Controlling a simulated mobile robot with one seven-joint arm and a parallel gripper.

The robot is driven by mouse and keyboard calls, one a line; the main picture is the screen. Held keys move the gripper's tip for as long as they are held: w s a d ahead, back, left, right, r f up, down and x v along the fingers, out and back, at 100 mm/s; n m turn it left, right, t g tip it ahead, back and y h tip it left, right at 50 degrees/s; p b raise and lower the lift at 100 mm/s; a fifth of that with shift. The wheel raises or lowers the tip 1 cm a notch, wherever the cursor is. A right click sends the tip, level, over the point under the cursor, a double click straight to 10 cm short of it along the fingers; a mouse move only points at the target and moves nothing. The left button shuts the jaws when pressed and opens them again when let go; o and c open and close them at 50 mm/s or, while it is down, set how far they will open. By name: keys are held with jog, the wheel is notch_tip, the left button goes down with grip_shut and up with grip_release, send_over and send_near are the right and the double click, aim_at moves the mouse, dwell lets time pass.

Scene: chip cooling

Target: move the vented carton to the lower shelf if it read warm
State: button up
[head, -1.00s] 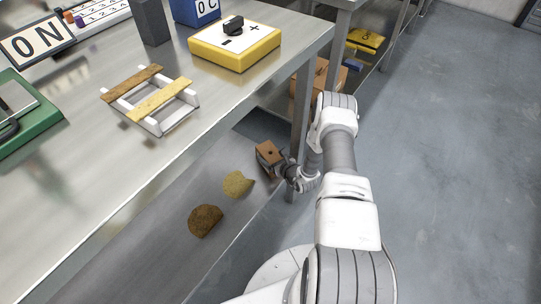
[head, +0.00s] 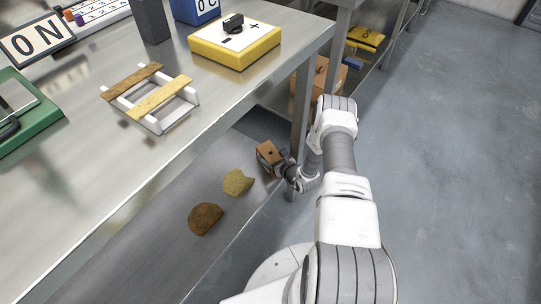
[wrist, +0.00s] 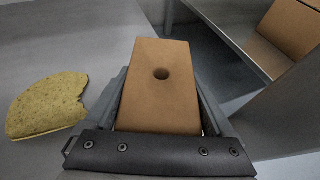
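The vented carton (head: 268,153) is a small brown box with a round hole in its top. It is at the lower shelf (head: 150,262), near the table leg. In the wrist view the carton (wrist: 160,95) lies between the two fingers of my gripper (wrist: 163,100), which press close along its sides. My gripper (head: 283,166) also shows in the head view, reaching in from the right. Whether the carton's underside touches the shelf cannot be told, as it is hidden. No temperature reading for it shows.
A yellowish chip (head: 238,182) and a brown chip (head: 205,218) lie on the lower shelf, left of the carton. A table leg (head: 301,110) stands close to my arm. Above are a white rack with two strips (head: 160,105) and a yellow dial box (head: 235,45). A larger brown box (head: 318,78) is behind.

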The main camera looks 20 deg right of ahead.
jog(key=shift+o, duration=0.5)
jog(key=p+v, duration=0.6)
jog(key=v, duration=1.1)
jog(key=shift+s+r, duration=0.2)
